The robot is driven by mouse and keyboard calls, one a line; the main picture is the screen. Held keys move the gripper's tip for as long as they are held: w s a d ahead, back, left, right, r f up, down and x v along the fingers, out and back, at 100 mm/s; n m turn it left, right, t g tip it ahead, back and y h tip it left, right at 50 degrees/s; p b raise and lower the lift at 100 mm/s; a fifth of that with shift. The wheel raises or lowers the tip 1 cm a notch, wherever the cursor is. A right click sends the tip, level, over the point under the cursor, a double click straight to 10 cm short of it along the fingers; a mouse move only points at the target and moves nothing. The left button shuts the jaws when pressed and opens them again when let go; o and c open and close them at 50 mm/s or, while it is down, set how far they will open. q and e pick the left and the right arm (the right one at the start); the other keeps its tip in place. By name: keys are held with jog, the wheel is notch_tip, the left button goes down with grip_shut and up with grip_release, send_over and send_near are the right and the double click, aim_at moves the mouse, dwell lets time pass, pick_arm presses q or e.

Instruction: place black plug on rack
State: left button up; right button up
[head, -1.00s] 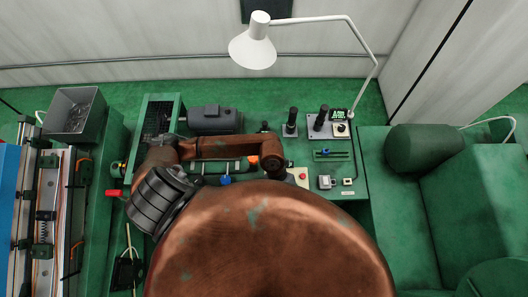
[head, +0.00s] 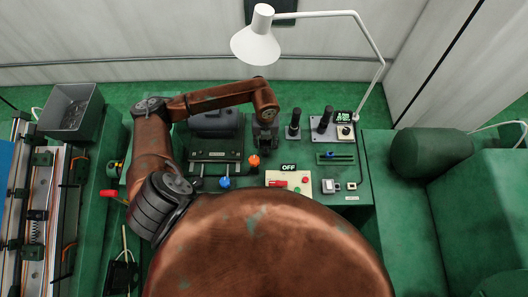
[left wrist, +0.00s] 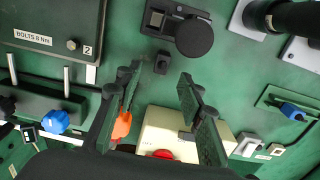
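My left gripper (head: 264,138) is over the bench, right of the bolt panel. In the left wrist view its fingers (left wrist: 160,78) stand apart with nothing held between them. A round black knob-like piece on a dark block (left wrist: 193,37) lies ahead of the fingertips, and a small black piece (left wrist: 162,62) shows between them. I cannot tell which black piece is the plug. A green slotted rack (head: 335,158) with a blue piece in it is at the bench's right; it also shows in the left wrist view (left wrist: 270,98). My right gripper is not in view.
Black upright cylinders (head: 325,120) stand at the back right. A beige box with a red button and an OFF sign (head: 288,180), an orange knob (head: 254,161) and a blue knob (head: 225,183) are at the front. A white lamp (head: 256,42) hangs above.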

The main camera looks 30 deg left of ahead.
aim_at(266, 149)
pick_arm(q)
jog(key=shift+d+f, duration=0.1)
jog(key=shift+f, duration=0.85)
jog(key=f, duration=0.3)
jog(key=f+p, duration=0.1)
jog(key=f, duration=0.1)
jog(key=shift+w, duration=0.35)
jog(key=shift+c, duration=0.2)
grip_shut()
